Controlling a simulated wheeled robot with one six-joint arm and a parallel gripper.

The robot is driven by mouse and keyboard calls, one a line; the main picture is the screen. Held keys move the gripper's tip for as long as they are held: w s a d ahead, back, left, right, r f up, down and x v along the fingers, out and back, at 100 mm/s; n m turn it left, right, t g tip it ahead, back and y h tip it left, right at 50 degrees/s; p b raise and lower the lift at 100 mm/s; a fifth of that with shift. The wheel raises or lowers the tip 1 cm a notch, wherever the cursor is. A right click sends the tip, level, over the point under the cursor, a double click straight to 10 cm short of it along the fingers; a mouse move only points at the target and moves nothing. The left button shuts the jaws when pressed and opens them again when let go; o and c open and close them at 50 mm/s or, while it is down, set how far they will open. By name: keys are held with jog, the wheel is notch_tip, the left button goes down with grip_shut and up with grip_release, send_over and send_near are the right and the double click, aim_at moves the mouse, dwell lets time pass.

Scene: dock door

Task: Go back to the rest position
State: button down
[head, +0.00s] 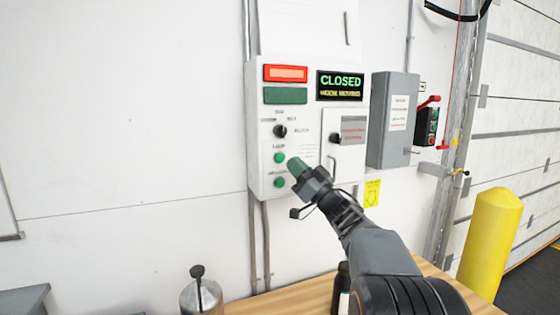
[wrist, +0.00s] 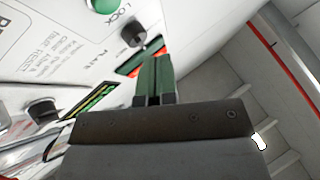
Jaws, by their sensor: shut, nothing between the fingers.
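My gripper (head: 297,165) is in front of the lower part of the white control panel (head: 262,150), close to its green buttons. In the wrist view my gripper (wrist: 154,62) has its two green fingers together, with nothing between them. The panel carries a lit red lamp (head: 286,73), a dark green lamp (head: 285,96), a black selector knob (head: 280,131) and two green buttons, an upper one (head: 279,158) and a lower one (head: 279,183). A display (head: 340,85) on it reads CLOSED. I cannot tell whether the fingertips touch the panel.
A grey box (head: 393,120) and a small box with a red lever (head: 428,122) are on the wall to the right. A yellow bollard (head: 490,240) stands before the dock door (head: 515,100). A metal canister (head: 201,293) stands on the wooden bench (head: 275,302).

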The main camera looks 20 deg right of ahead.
dwell(0.3)
jog(key=w+d+f+m+g+h, duration=0.3)
jog(key=d+f+m+h, duration=0.75)
jog(key=h, duration=0.55)
jog(key=s+a+f+g+h, duration=0.25)
jog(key=f+g, duration=0.25)
jog(key=f, duration=0.3)
jog(key=s+a+f+n+g+y, duration=0.25)
jog(key=s+a+f+g, duration=0.7)
jog(key=s, duration=0.65)
jog(key=s+a+f+n+y, duration=0.1)
jog(key=s+a+f+y, duration=0.2)
jog(key=s+a, duration=0.6)
jog(key=shift+a+n+p, duration=0.35)
jog(key=shift+a+n, duration=0.05)
jog(key=shift+a, duration=0.7)
